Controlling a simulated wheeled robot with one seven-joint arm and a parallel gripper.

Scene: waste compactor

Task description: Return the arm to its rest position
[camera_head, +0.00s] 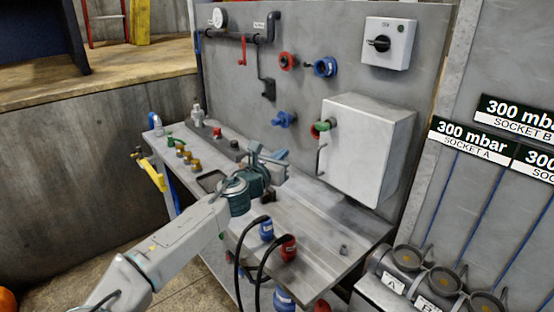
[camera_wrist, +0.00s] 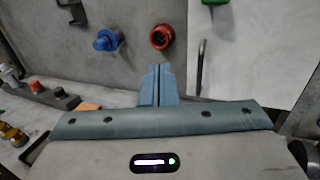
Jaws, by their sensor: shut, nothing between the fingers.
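My gripper (camera_wrist: 160,85) shows in the wrist view with its two blue-grey fingers pressed together, and nothing is between them. In the head view my gripper (camera_head: 283,156) is over the grey metal bench (camera_head: 330,225), in front of the upright panel (camera_head: 225,85). My arm reaches in from the lower left, stretched toward the panel. In the wrist view the fingertips point at the panel, below the red socket (camera_wrist: 161,37) and to the right of the blue socket (camera_wrist: 107,40). The fingers seem apart from both.
A white box (camera_head: 365,150) with a handle is fixed on the panel right of my gripper. Red and blue plugs with black cables (camera_head: 265,265) stand at the bench's front. Valves and brass fittings (camera_head: 185,155) line its left side. Open floor lies left of the bench.

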